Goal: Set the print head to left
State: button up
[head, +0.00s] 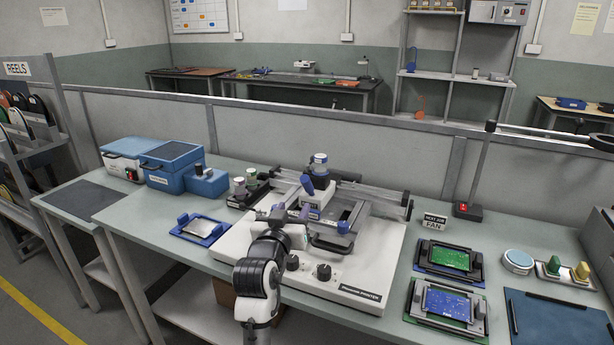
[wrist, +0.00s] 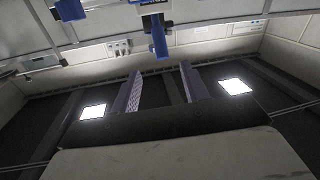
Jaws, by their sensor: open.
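The printer (head: 372,272) is a white flat base on the bench with a metal frame and rails above it. The print head (head: 318,190) sits on the rails near the middle, with a blue handle and a round pot on top. My gripper (head: 290,209) is at the left front of the print head, partly overlapping the frame in view. In the wrist view my gripper (wrist: 161,80) has its two purple fingers apart with nothing between them. A blue handle (wrist: 159,38) hangs beyond the fingertips, apart from them.
A blue tray with a pale sheet (head: 201,230) lies left of the printer. Blue boxes (head: 171,168) stand behind it.

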aim_at(305, 187)
jog(key=w+p, duration=0.1)
jog(key=w, duration=0.3)
jog(key=w+d+p, duration=0.1)
jog(key=w, duration=0.4)
jog(key=w+d+p, duration=0.1)
jog(key=w+p, duration=0.1)
jog(key=w, duration=0.2)
jog(key=shift+w+d, duration=0.2)
jog(key=shift+d, duration=0.05)
grip_shut()
